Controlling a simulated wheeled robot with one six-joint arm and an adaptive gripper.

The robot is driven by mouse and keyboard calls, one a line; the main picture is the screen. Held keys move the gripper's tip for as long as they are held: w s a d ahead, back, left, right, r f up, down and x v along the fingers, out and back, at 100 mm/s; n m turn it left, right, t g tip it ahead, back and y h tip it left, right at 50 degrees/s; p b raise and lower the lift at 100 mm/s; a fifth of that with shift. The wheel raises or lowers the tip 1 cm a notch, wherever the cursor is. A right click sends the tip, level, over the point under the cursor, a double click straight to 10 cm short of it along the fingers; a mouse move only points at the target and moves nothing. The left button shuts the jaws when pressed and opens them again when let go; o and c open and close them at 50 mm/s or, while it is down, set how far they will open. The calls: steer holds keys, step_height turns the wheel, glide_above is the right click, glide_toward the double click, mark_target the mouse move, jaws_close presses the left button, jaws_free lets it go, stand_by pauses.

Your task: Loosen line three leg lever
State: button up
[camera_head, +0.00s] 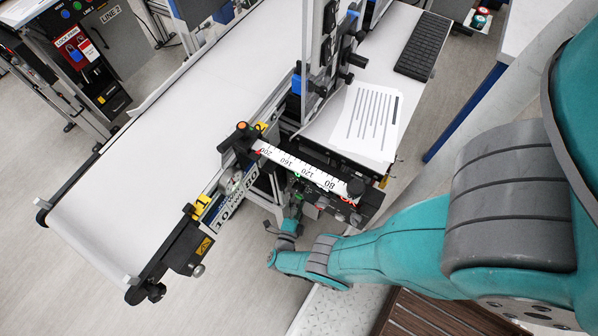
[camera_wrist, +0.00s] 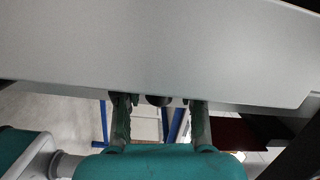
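In the wrist view the two fingers of my gripper (camera_wrist: 160,112) stand apart, pointing at the lower edge of a grey panel (camera_wrist: 150,50). A dark rounded knob-like part (camera_wrist: 158,99) shows between the fingertips, partly hidden by the panel edge. I cannot tell whether it is the leg lever, and neither finger clearly touches it. In the head view my gripper (camera_head: 284,234) is low beside the conveyor (camera_head: 170,130), below the ruler-marked bracket. The conveyor's legs are mostly hidden there, and no line three label is readable.
The ruler bracket (camera_head: 305,172) with dark knobs juts out above my gripper. A paper sheet (camera_head: 367,122) and a keyboard (camera_head: 423,46) lie on the side shelf. A LINE 2 panel (camera_head: 112,15) stands at the upper left. Open floor (camera_head: 240,300) lies in front.

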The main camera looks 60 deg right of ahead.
steer(key=v, duration=0.7)
steer(key=shift+a, duration=0.15)
stand_by(0.7)
